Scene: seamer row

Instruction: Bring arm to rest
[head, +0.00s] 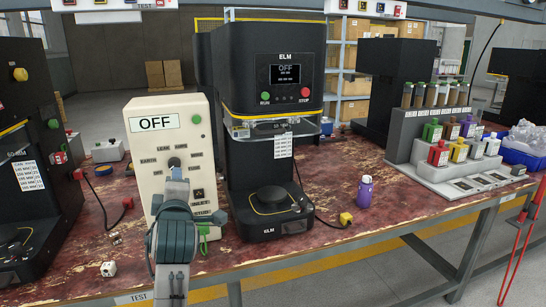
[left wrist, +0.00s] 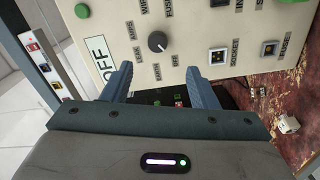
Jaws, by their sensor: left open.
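My left gripper (head: 178,178) is raised in front of the cream tester box (head: 146,180), whose label reads OFF. In the left wrist view my left gripper (left wrist: 158,82) has its two blue-grey fingers apart with nothing held between them. Whether the fingertips touch the panel cannot be told. In the head view the arm hides part of the tester's lower front. My right gripper is in neither view.
A black ELM machine (head: 267,110) stands right of the tester, its screen reading OFF. A purple bottle (head: 364,192), a yellow connector (head: 346,218) and a white die (head: 109,269) are on the worn red bench (head: 325,174). A rack with coloured bottles (head: 410,145) stands right.

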